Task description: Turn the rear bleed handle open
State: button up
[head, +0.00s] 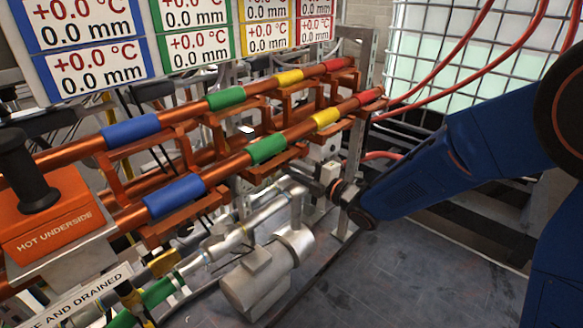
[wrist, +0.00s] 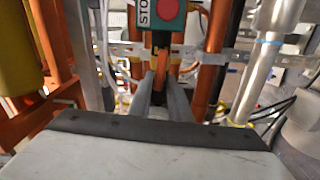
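My gripper (head: 333,187) is at the end of the blue arm, right of the silver pipework and below the copper pipes in the head view. In the wrist view its two grey fingers (wrist: 161,82) stand apart with a narrow gap. A copper-coloured part (wrist: 160,64) shows in or behind that gap; I cannot tell whether the fingers touch it. I cannot make out the rear bleed handle for certain. A yellow handle-like part (head: 164,262) sits low among the pipes at the lower left, far from my gripper.
A green box (wrist: 170,20) with a red button and a STOP label is just above the fingers. Copper pipes (head: 290,138) with coloured bands run above the gripper. A silver motor-like unit (head: 256,283) stands lower left. Open floor (head: 430,260) lies at the right.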

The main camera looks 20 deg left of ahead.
jog(key=shift+o, duration=0.7)
jog(key=v, duration=1.7)
jog(key=shift+d, duration=0.2)
jog(key=shift+s, duration=0.1)
